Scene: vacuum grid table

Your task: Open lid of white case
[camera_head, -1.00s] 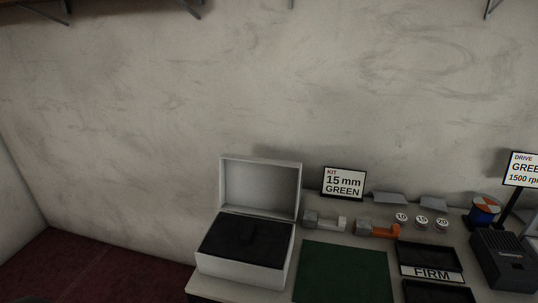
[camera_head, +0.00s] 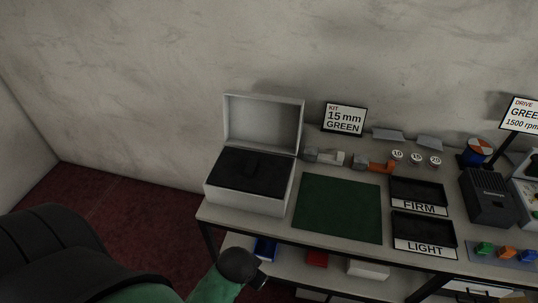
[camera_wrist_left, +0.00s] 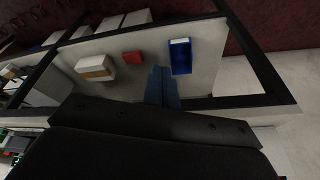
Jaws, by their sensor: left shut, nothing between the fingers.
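The white case (camera_head: 247,206) stands at the left end of the table. Its lid (camera_head: 263,121) is raised at the back, leaning slightly backwards, so the case stands open. A black insert (camera_head: 235,171) with a dark raised piece fills the base. My left arm comes in at the bottom left of the head view, in front of and below the case and apart from it. In the left wrist view my left gripper (camera_wrist_left: 163,88) is shut and empty, above the lower shelf. My right gripper is out of view.
A green mat (camera_head: 338,208) lies right of the case, with black trays marked FIRM (camera_head: 418,192) and LIGHT (camera_head: 424,230) beyond. The lower shelf holds a blue bin (camera_wrist_left: 180,57), a red box (camera_wrist_left: 132,57) and a white box (camera_wrist_left: 95,68). Dark table frame bars edge the shelf.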

